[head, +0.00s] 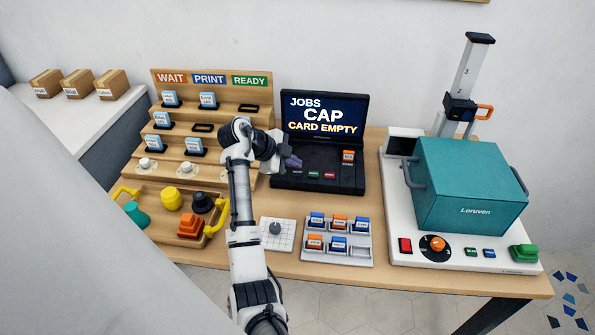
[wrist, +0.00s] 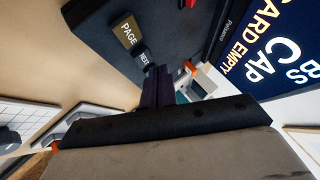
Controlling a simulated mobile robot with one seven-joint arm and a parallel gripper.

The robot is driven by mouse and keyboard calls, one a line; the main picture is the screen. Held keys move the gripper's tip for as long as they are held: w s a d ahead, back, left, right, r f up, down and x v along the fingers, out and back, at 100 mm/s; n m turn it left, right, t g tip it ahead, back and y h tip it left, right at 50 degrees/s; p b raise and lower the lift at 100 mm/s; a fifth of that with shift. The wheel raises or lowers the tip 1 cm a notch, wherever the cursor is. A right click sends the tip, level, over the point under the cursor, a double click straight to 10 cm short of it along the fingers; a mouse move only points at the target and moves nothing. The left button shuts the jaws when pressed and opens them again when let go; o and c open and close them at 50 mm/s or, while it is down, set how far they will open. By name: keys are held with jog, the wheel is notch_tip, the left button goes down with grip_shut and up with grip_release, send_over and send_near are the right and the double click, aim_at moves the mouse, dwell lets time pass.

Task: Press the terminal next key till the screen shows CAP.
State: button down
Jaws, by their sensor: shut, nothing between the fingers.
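The terminal (head: 320,183) is a black unit with a raised screen (head: 325,115). The screen reads JOBS, CAP and CARD EMPTY. In the wrist view the same screen (wrist: 272,60) shows at the right, turned on its side. My gripper (head: 292,162) is shut and empty over the left part of the terminal's key deck. In the wrist view its dark purple fingers (wrist: 158,85) end beside a small label reading NEXT (wrist: 143,58). A PAGE label (wrist: 127,30) is beyond it. The fingers partly hide the key there; I cannot tell whether they touch it.
A stepped wooden rack (head: 210,78) with WAIT, PRINT and READY signs stands left. A grey tray (head: 337,254) of cartridges and a white grid pad (head: 278,246) with a knob lie in front. A teal-covered press (head: 468,185) stands right.

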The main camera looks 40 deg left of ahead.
aim_at(294, 173)
jog(key=shift+r, duration=0.1)
jog(key=shift+r+p, duration=1.2)
jog(key=shift+r, duration=1.2)
